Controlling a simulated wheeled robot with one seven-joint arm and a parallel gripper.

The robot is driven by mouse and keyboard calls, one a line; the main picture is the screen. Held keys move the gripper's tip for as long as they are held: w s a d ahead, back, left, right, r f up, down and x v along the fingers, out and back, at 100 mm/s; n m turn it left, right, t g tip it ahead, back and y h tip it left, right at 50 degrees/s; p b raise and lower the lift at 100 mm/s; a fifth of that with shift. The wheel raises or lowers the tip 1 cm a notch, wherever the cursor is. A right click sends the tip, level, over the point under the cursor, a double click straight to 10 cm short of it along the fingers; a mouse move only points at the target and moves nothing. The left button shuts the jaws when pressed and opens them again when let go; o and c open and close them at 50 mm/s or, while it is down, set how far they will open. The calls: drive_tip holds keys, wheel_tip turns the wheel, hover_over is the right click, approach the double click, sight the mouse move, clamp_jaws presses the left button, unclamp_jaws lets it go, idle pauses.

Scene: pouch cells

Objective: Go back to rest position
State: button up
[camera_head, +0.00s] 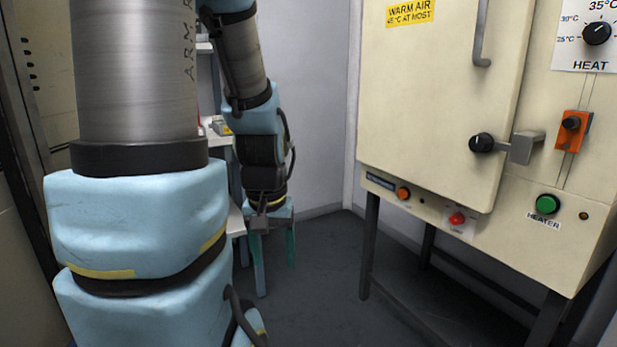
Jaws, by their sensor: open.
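My gripper (275,262) hangs at the end of my arm, pointing down, left of the picture's middle. My arm's large blue and grey links fill the left of the view and hide much of what lies behind.
The cream cabinet (430,100) stands on dark legs at the right, its door shut, with a black latch knob (481,143) and a green heater button (547,204). White shelving (236,222) is partly hidden behind my arm. Dark floor (325,270) is clear between.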

wheel_tip(320, 180, up, 25)
drive_tip(key=p, duration=2.2)
drive_tip(key=shift+p, duration=0.3)
